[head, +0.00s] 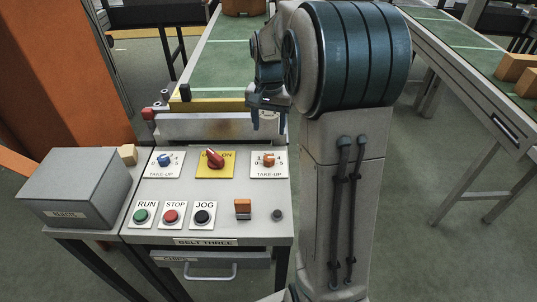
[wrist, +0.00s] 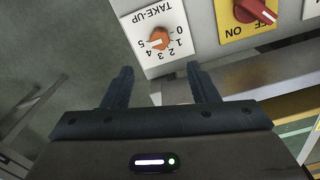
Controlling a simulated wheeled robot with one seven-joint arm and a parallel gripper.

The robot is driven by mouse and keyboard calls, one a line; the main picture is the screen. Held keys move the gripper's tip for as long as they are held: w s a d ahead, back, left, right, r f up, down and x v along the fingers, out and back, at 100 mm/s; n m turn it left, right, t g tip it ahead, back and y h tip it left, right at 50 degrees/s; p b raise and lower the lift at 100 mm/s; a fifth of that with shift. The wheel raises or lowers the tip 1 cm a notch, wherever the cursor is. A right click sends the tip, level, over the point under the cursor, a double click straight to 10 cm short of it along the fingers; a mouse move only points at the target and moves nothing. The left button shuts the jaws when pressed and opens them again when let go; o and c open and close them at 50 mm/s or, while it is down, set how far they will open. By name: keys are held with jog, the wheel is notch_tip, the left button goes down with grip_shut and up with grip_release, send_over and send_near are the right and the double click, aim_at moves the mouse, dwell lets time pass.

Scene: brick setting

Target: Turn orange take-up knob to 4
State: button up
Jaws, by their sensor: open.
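The orange take-up knob (head: 268,160) sits on a white plate with numbers at the right of the panel's top row. In the wrist view the knob (wrist: 159,41) and its 0 to 5 scale appear upside down, and I cannot tell which number it points to. My gripper (head: 268,122) is above and behind the panel in the head view. In the wrist view its two fingers (wrist: 160,82) are spread apart and empty, with the knob beyond the gap between their tips. The gripper appears clear of the knob.
A red knob (head: 215,158) on a yellow OFF/ON plate and a blue take-up knob (head: 164,160) share the row. RUN (head: 141,215), STOP (head: 171,216) and JOG (head: 203,216) buttons and an orange switch (head: 243,206) lie nearer. A grey box (head: 75,187) stands left.

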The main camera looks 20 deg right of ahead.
aim_at(269, 157)
notch_tip(269, 157, down, 12)
jog(key=shift+r+b, duration=0.25)
jog(key=shift+b, duration=0.1)
jog(key=c, duration=1)
